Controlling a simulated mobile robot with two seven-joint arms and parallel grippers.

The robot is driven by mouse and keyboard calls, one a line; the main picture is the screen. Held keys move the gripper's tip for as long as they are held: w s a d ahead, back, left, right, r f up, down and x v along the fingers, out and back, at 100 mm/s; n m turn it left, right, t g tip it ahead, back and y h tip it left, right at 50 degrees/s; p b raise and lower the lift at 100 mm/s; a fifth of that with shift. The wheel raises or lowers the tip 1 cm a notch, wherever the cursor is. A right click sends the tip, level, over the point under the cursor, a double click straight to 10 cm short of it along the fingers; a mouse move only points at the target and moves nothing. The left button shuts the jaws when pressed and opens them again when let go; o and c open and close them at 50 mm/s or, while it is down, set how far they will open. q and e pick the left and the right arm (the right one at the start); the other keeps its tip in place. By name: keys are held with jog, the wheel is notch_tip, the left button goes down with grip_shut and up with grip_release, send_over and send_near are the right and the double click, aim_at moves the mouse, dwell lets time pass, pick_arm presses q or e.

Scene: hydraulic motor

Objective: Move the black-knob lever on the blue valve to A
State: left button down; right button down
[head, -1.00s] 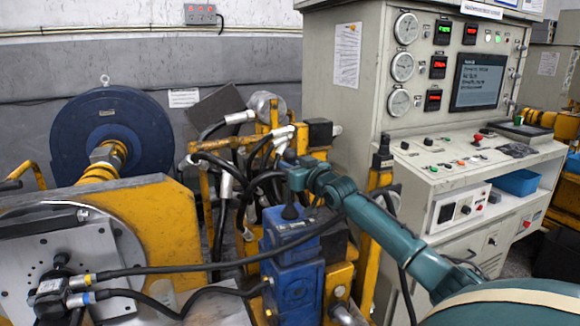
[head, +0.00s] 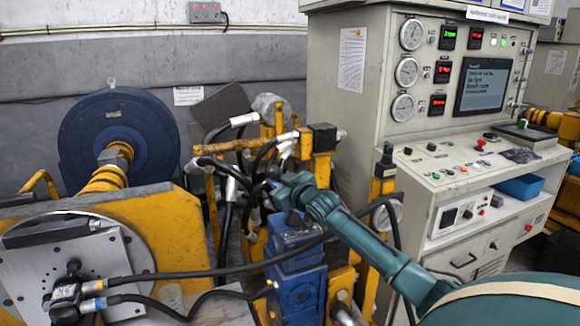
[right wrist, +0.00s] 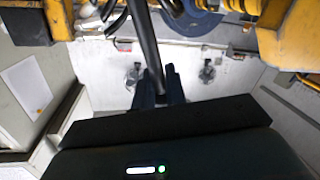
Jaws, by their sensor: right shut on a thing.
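The blue valve (head: 298,262) stands low in the middle of the head view, among hoses and yellow frames. A dark lever base (head: 292,217) shows on its top. My right gripper (head: 278,188) reaches over the valve from the right, its fingers small and partly lost against dark hoses. In the right wrist view a dark lever rod (right wrist: 146,38) runs down between the two fingers of my right gripper (right wrist: 158,85), which is shut on it. The black knob is hidden or too dark to tell apart. I cannot read any A mark. My left gripper is out of view.
Black hoses (head: 215,268) cross in front of the valve and lie close to my right arm. A yellow post (head: 382,215) and a grey control cabinet (head: 350,120) stand to the right. A motor plate (head: 75,265) fills the lower left.

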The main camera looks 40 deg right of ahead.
jog(key=shift+w+a+f+n, duration=0.1)
jog(key=shift+a+f+n, duration=0.05)
jog(key=shift+a+n, duration=0.15)
jog(key=shift+w+a+f+n, duration=0.1)
jog(key=shift+a+n, duration=0.1)
jog(key=shift+a, duration=0.15)
jog(key=c, duration=1.5)
grip_release()
jog(key=shift+a, duration=0.1)
jog(key=s, duration=0.4)
jog(key=s+a+b, duration=0.1)
jog(key=s, duration=0.3)
jog(key=s+r, duration=0.1)
jog(key=s, duration=0.4)
jog(key=shift+a+r, duration=0.1)
jog(key=shift+a, duration=0.2)
